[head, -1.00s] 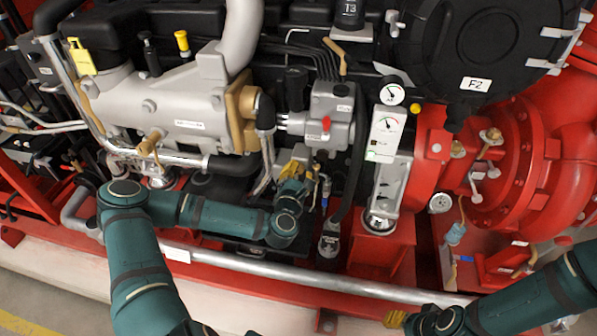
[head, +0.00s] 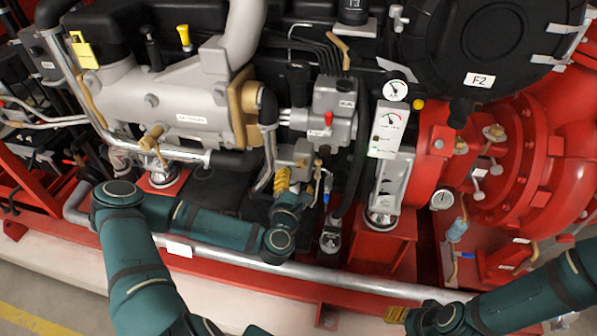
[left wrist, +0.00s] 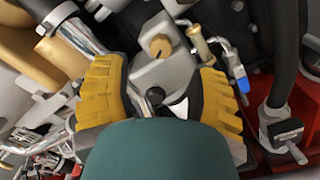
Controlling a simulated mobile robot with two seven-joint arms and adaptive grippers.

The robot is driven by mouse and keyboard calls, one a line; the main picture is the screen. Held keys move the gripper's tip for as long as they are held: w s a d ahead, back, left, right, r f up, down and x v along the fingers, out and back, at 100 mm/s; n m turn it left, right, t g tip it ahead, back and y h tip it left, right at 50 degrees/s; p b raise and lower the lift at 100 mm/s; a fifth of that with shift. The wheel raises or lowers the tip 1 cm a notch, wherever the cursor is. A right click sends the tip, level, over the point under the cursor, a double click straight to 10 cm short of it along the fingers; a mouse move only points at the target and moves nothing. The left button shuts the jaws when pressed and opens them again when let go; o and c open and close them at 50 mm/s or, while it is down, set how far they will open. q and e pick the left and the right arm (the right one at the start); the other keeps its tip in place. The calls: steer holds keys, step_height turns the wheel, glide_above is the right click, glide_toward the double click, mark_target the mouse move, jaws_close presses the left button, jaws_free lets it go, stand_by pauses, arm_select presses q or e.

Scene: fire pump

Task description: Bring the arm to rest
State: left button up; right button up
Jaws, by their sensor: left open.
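My left arm (head: 215,225) is dark green. It comes in from the lower left and bends across the front of the engine. My left gripper (head: 283,180) has yellow fingers beside a small grey block with a brass knob (head: 298,154). In the left wrist view its two yellow fingers (left wrist: 158,98) stand wide apart, with the grey block (left wrist: 156,75) between and beyond them. I see nothing held; contact with the block cannot be judged. My right arm (head: 530,297) enters at the lower right, and its yellow gripper (head: 396,315) shows only in part.
A silver rail (head: 330,275) runs along the front, close below my left forearm. A gauge panel (head: 388,130) on a bracket and a grey valve housing (head: 330,115) stand near the gripper. A blue-handled valve (left wrist: 239,78) is right of the fingers. Pale floor (head: 60,270) lies open at the lower left.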

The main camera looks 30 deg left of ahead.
arm_select(q)
steer(key=shift+v, duration=0.9)
steer(key=s+d+f+m+g+h, duration=0.25)
steer(key=d+f+m+h, duration=0.2)
steer(key=d+m, duration=0.3)
steer(key=s+d+f+m+g+h, duration=0.1)
steer(key=d+f+m+g+h, duration=0.3)
steer(key=d+m, duration=0.35)
steer(key=s+d+f+m+g, duration=0.1)
steer(key=s+f+m+g, duration=0.5)
steer(key=s+m+g, duration=0.3)
steer(key=shift+s+f+m, duration=0.15)
steer(key=shift+s+m, duration=1.25)
steer(key=shift+m, duration=0.9)
steer(key=shift+d, duration=0.1)
